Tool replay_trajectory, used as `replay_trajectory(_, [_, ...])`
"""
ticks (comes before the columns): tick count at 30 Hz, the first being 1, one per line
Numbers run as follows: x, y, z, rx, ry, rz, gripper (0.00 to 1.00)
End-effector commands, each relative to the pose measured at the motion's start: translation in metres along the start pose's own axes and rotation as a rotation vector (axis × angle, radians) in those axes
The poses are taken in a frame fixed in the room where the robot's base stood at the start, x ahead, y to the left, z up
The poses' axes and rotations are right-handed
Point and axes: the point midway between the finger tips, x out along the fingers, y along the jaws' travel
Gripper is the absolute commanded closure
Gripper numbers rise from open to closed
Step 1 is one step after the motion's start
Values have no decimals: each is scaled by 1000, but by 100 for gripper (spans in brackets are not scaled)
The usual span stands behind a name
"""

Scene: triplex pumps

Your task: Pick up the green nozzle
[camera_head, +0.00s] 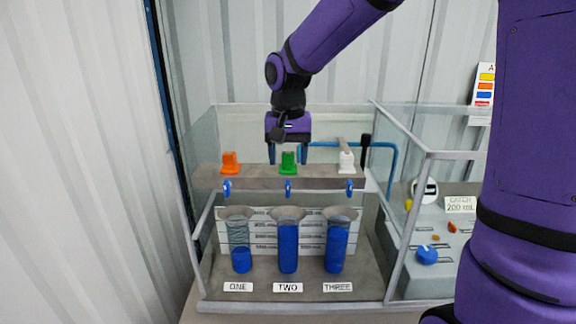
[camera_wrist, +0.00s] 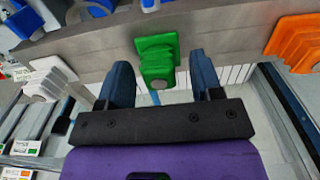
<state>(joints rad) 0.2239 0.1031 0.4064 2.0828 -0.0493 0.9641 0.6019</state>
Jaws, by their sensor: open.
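The green nozzle (camera_head: 288,162) stands upright on the middle of the grey shelf (camera_head: 256,178), between an orange nozzle (camera_head: 230,162) and a white nozzle (camera_head: 346,162). My gripper (camera_head: 288,158) is open, pointing down, with its fingers on either side of the green nozzle in the head view. In the wrist view the green nozzle (camera_wrist: 157,62) shows between and just beyond the two dark blue fingers of my gripper (camera_wrist: 163,72). Whether the fingers touch it I cannot tell; there is a visible gap on both sides.
Below the shelf stand three clear cylinders with blue liquid, labelled ONE, TWO (camera_head: 288,248) and THREE. Blue taps (camera_head: 288,188) sit on the shelf front. Clear walls with grey frame bars (camera_head: 408,230) enclose the station. A blue pipe (camera_head: 392,165) runs at the right.

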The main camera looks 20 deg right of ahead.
Motion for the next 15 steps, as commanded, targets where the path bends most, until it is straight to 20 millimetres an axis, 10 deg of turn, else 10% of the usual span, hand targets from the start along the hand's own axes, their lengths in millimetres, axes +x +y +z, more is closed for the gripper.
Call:
replay_trajectory(9, [0,0,0,0,0,0,95])
replay_trajectory(15, [0,0,0,0,0,0,95])
